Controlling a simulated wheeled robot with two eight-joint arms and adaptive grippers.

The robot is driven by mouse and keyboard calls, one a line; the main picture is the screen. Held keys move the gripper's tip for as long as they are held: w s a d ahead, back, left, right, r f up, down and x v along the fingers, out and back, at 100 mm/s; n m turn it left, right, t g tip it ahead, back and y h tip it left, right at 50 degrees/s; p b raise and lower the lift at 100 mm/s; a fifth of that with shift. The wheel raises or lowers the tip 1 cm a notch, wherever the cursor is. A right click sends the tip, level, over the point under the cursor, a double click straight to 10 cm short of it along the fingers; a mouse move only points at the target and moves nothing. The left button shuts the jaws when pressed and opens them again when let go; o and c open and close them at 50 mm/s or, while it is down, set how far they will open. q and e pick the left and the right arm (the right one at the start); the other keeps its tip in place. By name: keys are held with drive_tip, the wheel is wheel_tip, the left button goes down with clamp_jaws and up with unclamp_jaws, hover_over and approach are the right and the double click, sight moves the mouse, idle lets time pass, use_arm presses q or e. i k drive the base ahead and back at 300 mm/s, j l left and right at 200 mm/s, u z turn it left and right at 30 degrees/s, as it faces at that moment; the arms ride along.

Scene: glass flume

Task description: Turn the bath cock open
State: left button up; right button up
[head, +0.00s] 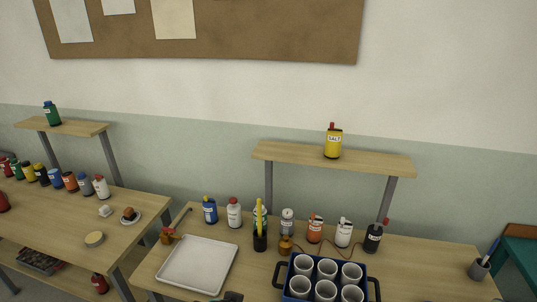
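No bath cock or glass flume can be made out with certainty in the head view. A small orange-brown fitting with a red part (168,236) is at the back left corner of a white tray (160,281) on the right bench. I cannot tell whether it is a cock. A copper-coloured piece (285,245) is behind the blue crate, with a thin red line running from it to the right.
The right bench (430,285) holds a blue crate (324,277) of white cups, several bottles along its back and a black holder (260,241) with a yellow stick. A yellow SALT bottle (333,145) stands on the shelf above. The bench's right part is mostly clear.

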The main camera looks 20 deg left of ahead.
sight(166, 230)
drive_tip(key=u, duration=1.5)
drive_tip(key=i+l+z, duration=0.15)
drive_tip(key=z, duration=0.2)
drive_tip(key=i+z, duration=0.2)
drive_tip(key=z, duration=0.2)
